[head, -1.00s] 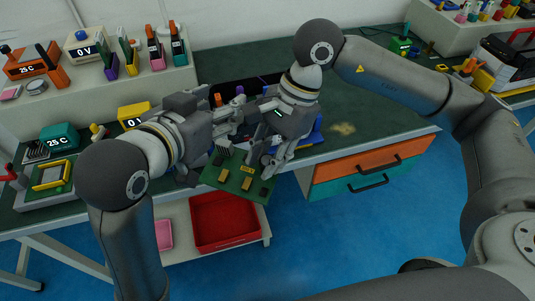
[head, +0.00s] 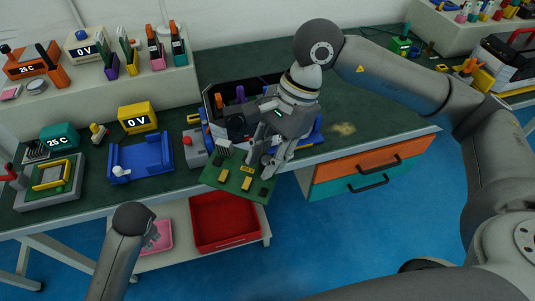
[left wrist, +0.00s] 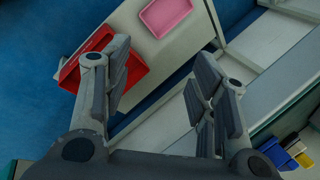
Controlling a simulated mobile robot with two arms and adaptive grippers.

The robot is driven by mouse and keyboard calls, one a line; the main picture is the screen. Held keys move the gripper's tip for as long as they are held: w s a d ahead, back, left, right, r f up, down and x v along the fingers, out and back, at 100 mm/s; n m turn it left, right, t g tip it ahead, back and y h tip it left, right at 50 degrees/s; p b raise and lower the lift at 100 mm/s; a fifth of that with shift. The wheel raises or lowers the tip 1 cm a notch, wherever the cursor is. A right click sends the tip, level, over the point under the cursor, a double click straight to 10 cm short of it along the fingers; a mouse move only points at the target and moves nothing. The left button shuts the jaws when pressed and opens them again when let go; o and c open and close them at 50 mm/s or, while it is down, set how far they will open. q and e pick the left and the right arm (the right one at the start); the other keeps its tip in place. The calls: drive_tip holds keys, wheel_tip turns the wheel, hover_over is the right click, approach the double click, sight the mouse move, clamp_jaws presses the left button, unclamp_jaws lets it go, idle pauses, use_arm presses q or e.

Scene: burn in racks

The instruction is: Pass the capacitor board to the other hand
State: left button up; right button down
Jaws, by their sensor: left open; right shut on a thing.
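The capacitor board (head: 236,183) is a green circuit board with yellow and dark parts. In the head view it is held, tilted, out in front of the bench edge. My right gripper (head: 260,160) is shut on its upper edge, and its fingers hide part of the board. My left gripper (left wrist: 160,75) is open and empty in the left wrist view, with the board out of that view. In the head view the left arm is drawn back low at the left, away from the board, and its gripper is mostly hidden.
A red tray (head: 226,247) and a pink tray (head: 160,247) lie on the lower shelf. On the bench stand a blue fixture (head: 141,160), a yellow meter (head: 138,117) and a dark bin of tools (head: 211,103). The floor in front is clear.

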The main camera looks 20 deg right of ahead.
use_arm(q)
drive_tip(key=s+f+n+g+h, duration=0.1)
drive_tip(key=s+f, duration=0.4)
drive_tip(key=f, duration=0.3)
drive_tip(key=s+a+f+n, duration=0.1)
drive_tip(key=s+f, duration=0.3)
drive_tip(key=f, duration=0.5)
drive_tip(key=s+f+n+g+h, duration=0.1)
drive_tip(key=s+f+n, duration=0.1)
drive_tip(key=s+f, duration=0.45)
drive_tip(key=s+f+n, duration=0.1)
drive_tip(key=s+f, duration=0.3)
drive_tip(key=s, duration=0.3)
drive_tip(key=s+f+n, duration=0.1)
drive_tip(key=s+f, duration=0.3)
drive_tip(key=s, duration=0.4)
drive_tip(key=s+f+n+h, duration=0.1)
drive_tip(key=s+f, duration=0.3)
drive_tip(key=s, duration=0.3)
drive_tip(key=shift+s+f+n+g, duration=0.25)
drive_tip(key=shift+s+n+g, duration=0.05)
drive_tip(key=shift+g, duration=0.1)
